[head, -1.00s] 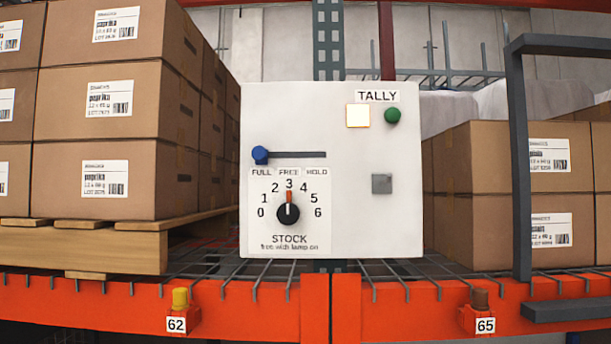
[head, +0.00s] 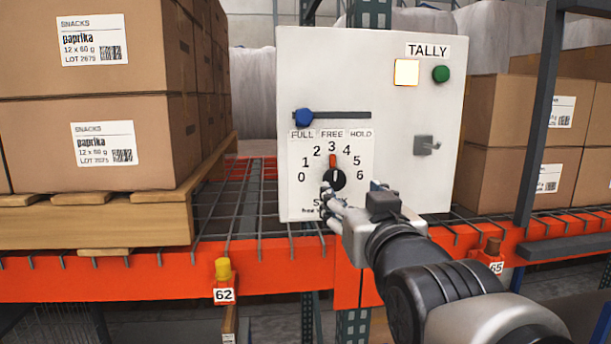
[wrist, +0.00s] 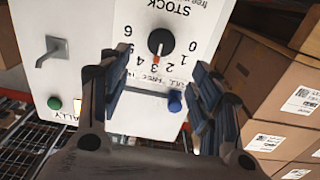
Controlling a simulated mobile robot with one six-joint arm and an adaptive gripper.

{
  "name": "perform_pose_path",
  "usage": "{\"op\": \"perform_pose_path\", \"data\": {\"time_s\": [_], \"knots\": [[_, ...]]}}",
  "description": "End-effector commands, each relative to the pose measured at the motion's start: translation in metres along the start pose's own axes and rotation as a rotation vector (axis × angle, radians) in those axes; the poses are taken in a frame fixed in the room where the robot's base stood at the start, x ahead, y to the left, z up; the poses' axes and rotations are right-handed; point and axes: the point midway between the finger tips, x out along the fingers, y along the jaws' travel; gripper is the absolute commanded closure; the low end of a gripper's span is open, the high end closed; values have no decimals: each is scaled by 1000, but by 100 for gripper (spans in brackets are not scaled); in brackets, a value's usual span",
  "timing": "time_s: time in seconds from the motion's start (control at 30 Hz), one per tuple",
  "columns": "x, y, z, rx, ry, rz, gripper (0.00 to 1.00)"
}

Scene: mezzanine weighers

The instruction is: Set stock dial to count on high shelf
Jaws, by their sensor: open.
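The stock dial (head: 334,179) is a black knob with a red pointer, on the white tally box (head: 293,92). Its pointer is at 3 on a scale of 0 to 6. The dial also shows in the upside-down wrist view (wrist: 161,42). My gripper (head: 345,192) is in front of the dial's lower part, open and empty. In the wrist view its two fingers (wrist: 158,85) are spread wide, with the dial beyond them. A gap to the dial seems to remain. The blue slider (head: 304,118) is at the left end of its slot, over FULL. The lamp (head: 406,72) is lit.
A green button (head: 441,74) and a grey lever (head: 426,145) are on the box's right side. Stacked cartons (head: 95,140) stand on a pallet at left, more cartons (head: 500,120) at right. A dark upright post (head: 541,115) stands right of the box. The orange beam (head: 290,258) runs below.

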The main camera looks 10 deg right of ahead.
Motion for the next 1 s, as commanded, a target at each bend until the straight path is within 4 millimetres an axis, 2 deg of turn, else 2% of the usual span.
{"op": "perform_pose_path", "data": {"time_s": [0.03, 0.3, 0.5, 0.7, 0.93, 1.0], "knots": [[12, 0, 0, 0, -5, 0, 42], [66, 0, 0, 0, -5, 0, 42], [94, 0, -1, 0, -3, 0, 42], [104, 0, 0, 0, 0, 0, 42], [104, 0, 0, 0, 0, 0, 42], [104, 0, 0, 0, 0, 0, 45]]}}
